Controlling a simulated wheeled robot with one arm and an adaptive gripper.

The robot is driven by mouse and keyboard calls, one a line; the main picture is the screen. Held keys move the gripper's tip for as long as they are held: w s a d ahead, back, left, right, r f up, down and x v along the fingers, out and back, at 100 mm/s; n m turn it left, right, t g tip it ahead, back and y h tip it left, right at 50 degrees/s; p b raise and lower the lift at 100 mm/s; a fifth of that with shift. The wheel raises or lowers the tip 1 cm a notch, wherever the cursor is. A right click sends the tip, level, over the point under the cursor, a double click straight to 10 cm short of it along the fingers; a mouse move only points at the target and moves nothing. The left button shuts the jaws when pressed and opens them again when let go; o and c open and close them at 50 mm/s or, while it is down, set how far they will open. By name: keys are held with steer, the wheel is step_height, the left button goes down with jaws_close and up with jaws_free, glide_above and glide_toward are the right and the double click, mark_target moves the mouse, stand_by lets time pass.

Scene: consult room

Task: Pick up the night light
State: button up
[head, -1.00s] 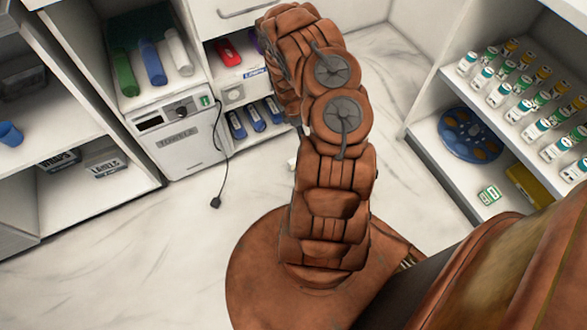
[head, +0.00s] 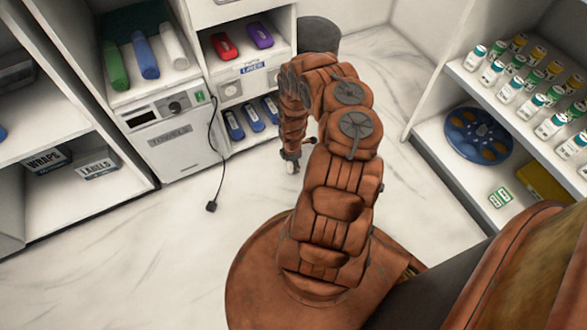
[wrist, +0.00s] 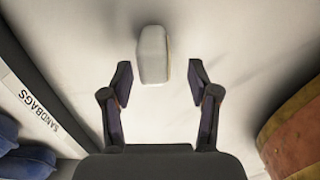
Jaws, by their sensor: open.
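The night light appears to be the small white rounded block (wrist: 153,55) on the pale floor in the wrist view. It lies just beyond and between the fingertips, nearer the left one, with clear gaps to both. My gripper (wrist: 160,76) is open and empty, with its two dark fingers spread. In the head view my gripper (head: 292,158) points down at the floor near the shelf unit, small and partly hidden by my arm. A small white spot there may be the light, but I cannot tell.
A shelf labelled SANDBAGS (wrist: 38,105) with blue bags stands close left in the wrist view. In the head view a towel warmer (head: 172,135) has a dangling cord (head: 217,160). A dark bin (head: 318,36) stands behind my arm. Open floor (head: 130,250) lies to the left.

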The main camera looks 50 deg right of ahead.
steer(key=shift+w+d+f+b, duration=0.1)
steer(key=shift+d+f+b, duration=0.1)
steer(key=shift+f+b, duration=0.85)
steer(key=shift+w+d+f+b, duration=0.1)
steer(key=shift+d+f+b, duration=0.1)
steer(key=shift+f+b, duration=0.85)
steer(key=shift+f, duration=0.55)
steer(key=shift+r, duration=0.1)
jaws_close()
